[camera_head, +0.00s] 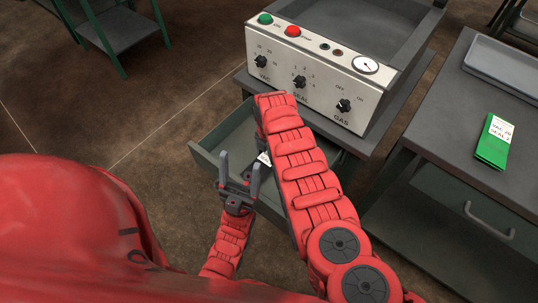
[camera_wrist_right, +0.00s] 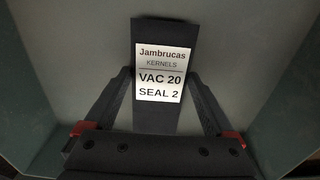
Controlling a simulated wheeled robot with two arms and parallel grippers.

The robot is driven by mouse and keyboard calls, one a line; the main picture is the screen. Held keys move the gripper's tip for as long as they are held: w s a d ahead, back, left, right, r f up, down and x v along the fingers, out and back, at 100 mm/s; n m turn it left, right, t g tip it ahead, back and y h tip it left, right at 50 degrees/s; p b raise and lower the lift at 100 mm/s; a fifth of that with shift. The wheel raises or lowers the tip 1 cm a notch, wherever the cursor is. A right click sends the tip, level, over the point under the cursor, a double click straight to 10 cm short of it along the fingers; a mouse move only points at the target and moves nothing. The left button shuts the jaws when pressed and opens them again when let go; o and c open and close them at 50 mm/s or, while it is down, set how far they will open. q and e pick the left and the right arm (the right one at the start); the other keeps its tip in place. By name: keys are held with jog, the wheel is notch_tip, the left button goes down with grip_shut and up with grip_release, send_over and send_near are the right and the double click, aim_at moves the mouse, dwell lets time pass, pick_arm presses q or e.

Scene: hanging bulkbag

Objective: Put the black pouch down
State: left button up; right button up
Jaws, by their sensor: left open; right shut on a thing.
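The black pouch (camera_wrist_right: 165,30) has a white label reading Jambrucas Kernels, VAC 20, SEAL 2. In the right wrist view it lies between the fingers of my right gripper (camera_wrist_right: 160,82), which is shut on it. Grey-green drawer walls and floor surround it. In the head view my right arm reaches down into the open drawer (camera_head: 215,165) and hides most of the pouch and the right gripper; a bit of white label shows beside the arm. My left gripper (camera_head: 239,172) is open and empty, fingers up, in front of the drawer. Whether the pouch touches the drawer floor I cannot tell.
The sealing machine (camera_head: 315,75), with knobs, buttons and a gauge, stands on the bench above the drawer. At right, a grey table (camera_head: 450,110) holds a green pouch (camera_head: 493,145) and a metal tray (camera_head: 505,75). A green-legged stand (camera_head: 120,30) is at the back left.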

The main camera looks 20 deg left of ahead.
jog(key=shift+f, duration=0.1)
jog(key=o, duration=1.2)
jog(key=shift+c, duration=0.2)
jog(key=shift+r, duration=0.35)
notch_tip(320, 180, up, 3)
jog(key=shift+w+r+p, duration=0.1)
jog(key=shift+p, duration=0.75)
notch_tip(320, 180, up, 8)
jog(key=shift+r, duration=0.2)
jog(key=shift+s+f, duration=0.1)
jog(key=shift+s, duration=0.1)
